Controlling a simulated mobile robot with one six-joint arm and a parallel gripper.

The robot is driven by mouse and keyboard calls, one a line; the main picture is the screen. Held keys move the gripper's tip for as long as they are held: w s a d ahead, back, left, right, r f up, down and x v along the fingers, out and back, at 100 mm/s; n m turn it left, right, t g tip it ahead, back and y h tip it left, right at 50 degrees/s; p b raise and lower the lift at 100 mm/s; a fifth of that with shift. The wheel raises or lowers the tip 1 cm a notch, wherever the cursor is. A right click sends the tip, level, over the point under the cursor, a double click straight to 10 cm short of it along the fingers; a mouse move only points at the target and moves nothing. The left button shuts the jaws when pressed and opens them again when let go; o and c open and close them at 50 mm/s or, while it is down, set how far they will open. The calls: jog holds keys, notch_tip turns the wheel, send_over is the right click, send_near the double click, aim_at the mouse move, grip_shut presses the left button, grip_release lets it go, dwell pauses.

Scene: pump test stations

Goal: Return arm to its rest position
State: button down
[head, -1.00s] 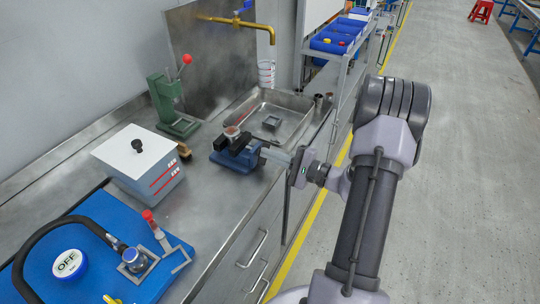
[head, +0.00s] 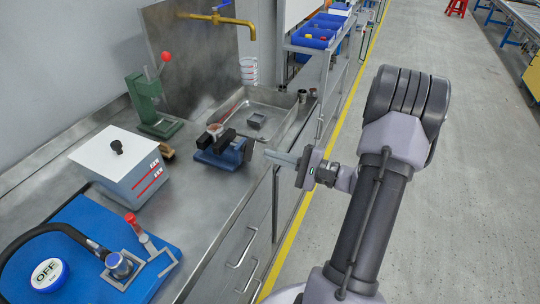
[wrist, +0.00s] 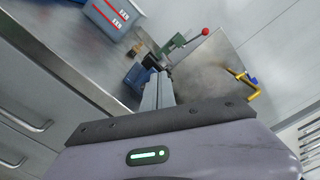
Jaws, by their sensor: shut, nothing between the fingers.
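My gripper (head: 270,154) is shut and empty in the head view. Its fingertips point left, just off the counter's front edge and to the right of a blue vise (head: 226,152). A small gap shows between the fingertips and the vise. In the wrist view the closed fingers (wrist: 158,92) point up toward the blue vise (wrist: 138,76), which they partly hide. My arm reaches in from the lower right of the head view, over the floor beside the counter.
A sink (head: 287,117) lies behind the vise under a brass tap. A green press (head: 150,105), a grey-white box (head: 125,170) and a blue mat (head: 75,240) with a hose are on the counter. Open floor (head: 460,200) lies to the right.

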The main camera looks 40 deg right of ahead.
jog(key=s+a+r+n+g+y, duration=0.15)
jog(key=a+r+n+g, duration=0.35)
jog(key=a, duration=0.6)
jog(key=s+a+r+n+g+y, duration=0.15)
jog(key=a+n+g, duration=0.35)
jog(key=a, duration=0.7)
jog(key=s+a+r+n+h, duration=0.4)
jog(key=s+a+h, duration=0.3)
jog(key=s, duration=0.4)
jog(key=shift+r+n+g+h, duration=0.25)
jog(key=shift+n+g+h, duration=0.15)
jog(key=shift+n, duration=0.2)
